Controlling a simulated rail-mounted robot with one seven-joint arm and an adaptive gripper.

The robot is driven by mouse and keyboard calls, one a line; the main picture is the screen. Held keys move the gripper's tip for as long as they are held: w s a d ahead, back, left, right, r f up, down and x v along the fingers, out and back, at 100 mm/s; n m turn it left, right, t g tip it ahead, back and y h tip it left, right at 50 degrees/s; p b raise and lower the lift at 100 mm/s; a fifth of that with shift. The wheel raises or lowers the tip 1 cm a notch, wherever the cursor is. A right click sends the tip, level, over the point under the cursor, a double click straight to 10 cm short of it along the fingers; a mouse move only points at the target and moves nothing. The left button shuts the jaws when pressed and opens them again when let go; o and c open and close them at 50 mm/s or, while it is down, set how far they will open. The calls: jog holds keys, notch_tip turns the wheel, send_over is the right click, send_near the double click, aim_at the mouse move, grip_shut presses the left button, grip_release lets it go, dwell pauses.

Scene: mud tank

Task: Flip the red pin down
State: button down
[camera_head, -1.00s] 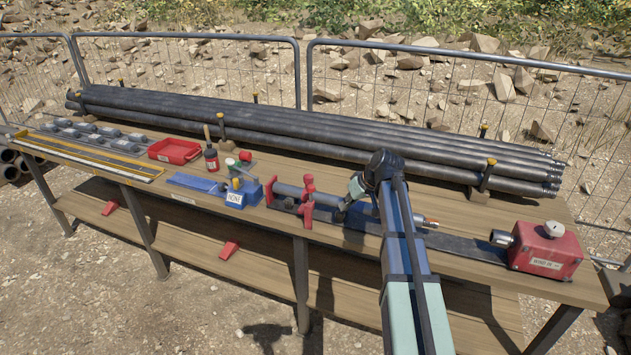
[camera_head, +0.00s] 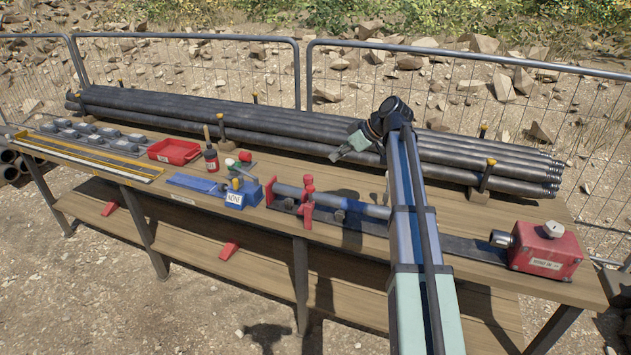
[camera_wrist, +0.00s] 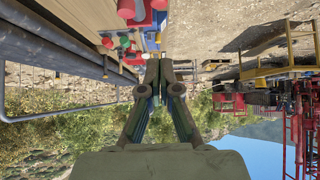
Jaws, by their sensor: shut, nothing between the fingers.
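A red clamp (camera_head: 308,205) stands on the bench around a grey pipe (camera_head: 350,204). A red knobbed part, which looks like the red pin (camera_head: 308,184), rises upright at its top. Another red post (camera_head: 270,191) stands to its left. My gripper (camera_head: 336,157) is above and behind the clamp, up and to the right of the pin, and touches nothing. In the wrist view my gripper (camera_wrist: 159,62) has its fingers shut and empty. Red clamp parts (camera_wrist: 127,9) show at the top edge there, only partly in view; I cannot tell which one is the pin.
A blue vise-like fixture (camera_head: 236,194), a red can with a brush (camera_head: 211,158) and a red tray (camera_head: 174,152) lie left on the bench. A red box (camera_head: 545,250) stands at the right end. Long dark pipes (camera_head: 300,135) lie behind.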

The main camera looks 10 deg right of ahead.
jog(key=p, duration=0.3)
send_over(308, 186)
jog(key=s+d, duration=0.1)
jog(key=d, duration=0.1)
notch_tip(308, 186, down, 7)
jog(key=shift+f, duration=0.1)
jog(key=shift+s+d+f+p, duration=0.1)
jog(key=shift+f+p, duration=0.5)
jog(key=shift+f, duration=1.35)
jog(key=shift+f, duration=0.1)
notch_tip(308, 186, down, 4)
jog(key=b, duration=0.3)
jog(key=shift+s+f, duration=0.15)
jog(key=shift+f, duration=0.05)
